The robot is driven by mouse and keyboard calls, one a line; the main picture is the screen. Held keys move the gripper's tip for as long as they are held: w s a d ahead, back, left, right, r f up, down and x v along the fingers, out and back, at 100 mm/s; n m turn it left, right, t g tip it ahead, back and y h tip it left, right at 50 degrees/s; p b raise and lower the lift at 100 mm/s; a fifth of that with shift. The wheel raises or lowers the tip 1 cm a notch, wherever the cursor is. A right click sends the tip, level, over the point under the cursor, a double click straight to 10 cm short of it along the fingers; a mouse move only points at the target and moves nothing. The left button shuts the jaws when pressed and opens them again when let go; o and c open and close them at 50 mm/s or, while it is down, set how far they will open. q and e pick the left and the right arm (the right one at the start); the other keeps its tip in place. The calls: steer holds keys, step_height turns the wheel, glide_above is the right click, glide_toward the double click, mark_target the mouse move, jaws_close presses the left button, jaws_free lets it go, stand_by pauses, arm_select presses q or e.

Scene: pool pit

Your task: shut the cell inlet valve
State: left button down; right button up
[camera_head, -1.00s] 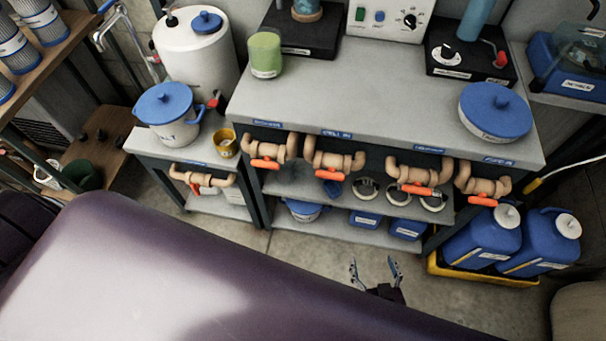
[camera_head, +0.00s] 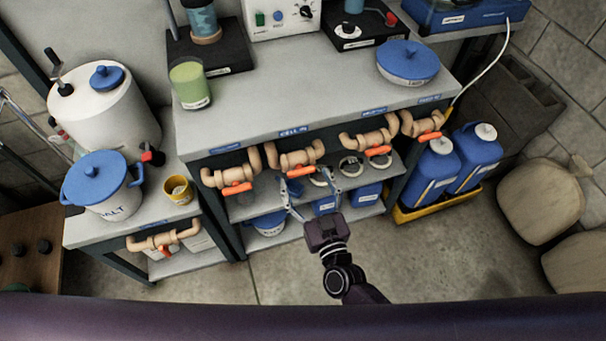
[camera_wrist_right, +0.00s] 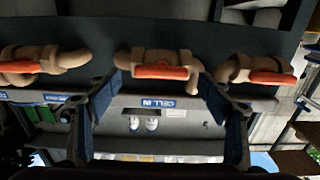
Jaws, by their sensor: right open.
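The cell inlet valve (camera_head: 294,157) is a tan pipe piece with an orange lever (camera_head: 301,171), under the bench edge below a blue "CELL IN" label (camera_head: 293,133). Its lever lies roughly along the pipe. My right gripper (camera_head: 310,188) is open and empty, its fingers pointing at this valve, apparently still short of it. In the right wrist view, the valve's lever (camera_wrist_right: 162,72) shows centrally between and beyond the two fingers of the gripper (camera_wrist_right: 157,90). The label (camera_wrist_right: 158,103) shows there too. My left gripper is not in view.
Similar valves with orange levers flank it: one at left (camera_head: 232,178), one at right (camera_head: 369,140), one farther right (camera_head: 423,123). A lower shelf with blue boxes (camera_head: 366,195) lies beneath. Blue jugs (camera_head: 432,172) stand in a yellow tray (camera_head: 425,208). Floor before the bench is clear.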

steer(key=shift+w+a, duration=0.25)
steer(key=shift+w, duration=0.25)
steer(key=shift+w+a, duration=0.15)
steer(key=shift+w, duration=0.25)
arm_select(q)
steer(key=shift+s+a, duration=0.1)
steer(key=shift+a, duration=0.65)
arm_select(e)
steer(key=shift+c, duration=0.2)
steer(key=c, duration=1.1)
